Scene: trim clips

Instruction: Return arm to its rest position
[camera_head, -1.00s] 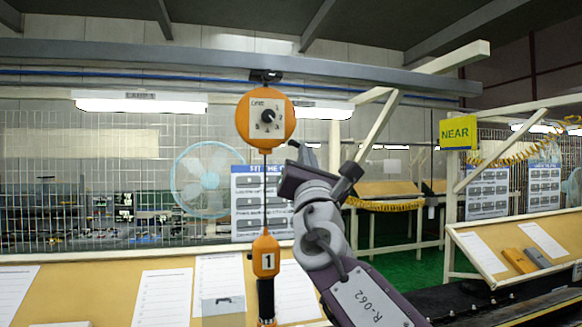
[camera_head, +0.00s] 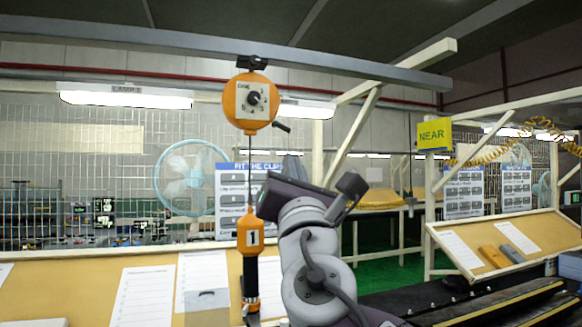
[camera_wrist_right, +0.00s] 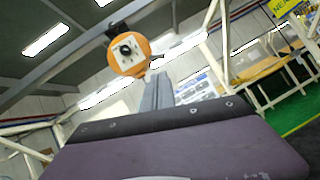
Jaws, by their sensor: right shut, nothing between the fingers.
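My right arm rises from the bottom of the head view, its wrist bent and the purple hand turned away from the camera. The right gripper (camera_head: 293,163) shows only in part above the hand. In the right wrist view its two grey fingers (camera_wrist_right: 158,92) lie together, with nothing between them. An orange tool balancer (camera_head: 250,102) hangs from the overhead beam, left of the hand. It also shows in the right wrist view (camera_wrist_right: 128,54), beyond the fingertips. An orange and black tool marked 1 (camera_head: 250,236) hangs below it on a cable, apart from the gripper. My left gripper is out of view.
A tan sloping board (camera_head: 95,283) with white sheets stands in front, before a wire mesh wall and a fan (camera_head: 186,178). At right, another sloping board (camera_head: 464,266) holds an orange and a grey block. A yellow NEAR sign (camera_head: 434,134) hangs above it.

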